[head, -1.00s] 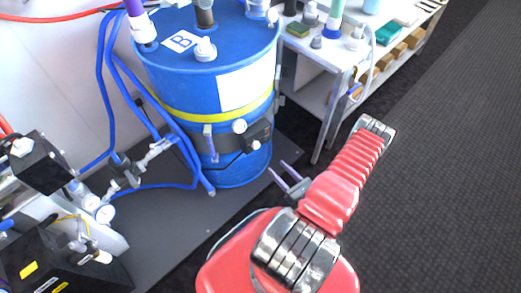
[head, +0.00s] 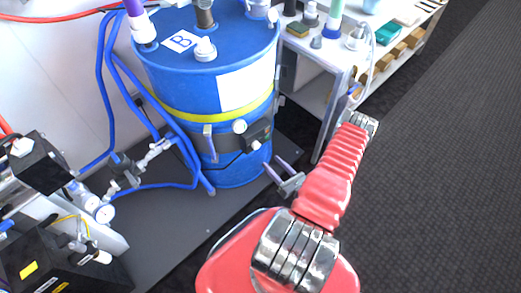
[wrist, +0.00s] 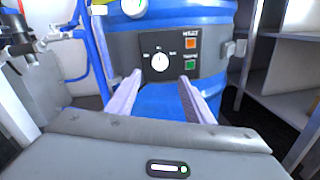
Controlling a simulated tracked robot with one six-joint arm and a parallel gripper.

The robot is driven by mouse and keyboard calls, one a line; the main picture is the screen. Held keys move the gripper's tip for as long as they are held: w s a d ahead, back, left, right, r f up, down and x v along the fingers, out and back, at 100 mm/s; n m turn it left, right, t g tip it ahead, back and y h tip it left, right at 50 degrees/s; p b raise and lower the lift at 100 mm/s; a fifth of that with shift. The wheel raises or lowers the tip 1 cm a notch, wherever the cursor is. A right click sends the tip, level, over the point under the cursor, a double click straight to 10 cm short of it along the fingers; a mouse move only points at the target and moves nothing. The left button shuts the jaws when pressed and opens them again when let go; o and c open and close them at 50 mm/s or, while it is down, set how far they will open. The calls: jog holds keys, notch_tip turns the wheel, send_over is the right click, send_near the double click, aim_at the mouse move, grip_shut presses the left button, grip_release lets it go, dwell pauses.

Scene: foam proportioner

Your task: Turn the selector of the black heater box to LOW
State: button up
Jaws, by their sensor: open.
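The black heater box (head: 260,131) is strapped to the front of the blue drum (head: 160,86). In the wrist view the box's dark panel (wrist: 126,48) faces me. Its white round selector (wrist: 160,62) sits at the panel's middle, with small labels around it too small to read. The selector's mark seems to point about straight up. My gripper (head: 272,163) is open and empty in front of the drum, just below and right of the box. In the wrist view its two fingers (wrist: 160,78) are apart, to either side below the selector, seemingly not touching it.
An orange button (wrist: 191,43) and a green button (wrist: 190,65) sit right of the selector. Blue hoses (head: 106,95) run left of the drum. A shelf unit (head: 330,56) stands close on the right. The dark floor (head: 430,210) at right is clear.

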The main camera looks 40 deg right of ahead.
aim_at(258, 147)
jog(key=shift+w+d, duration=0.2)
jog(key=shift+w, duration=2.3)
jog(key=shift+w+d, duration=0.15)
jog(key=shift+w, duration=2.3)
jog(key=shift+c, duration=0.6)
jog(key=c, duration=0.9)
jog(key=shift+d, duration=0.15)
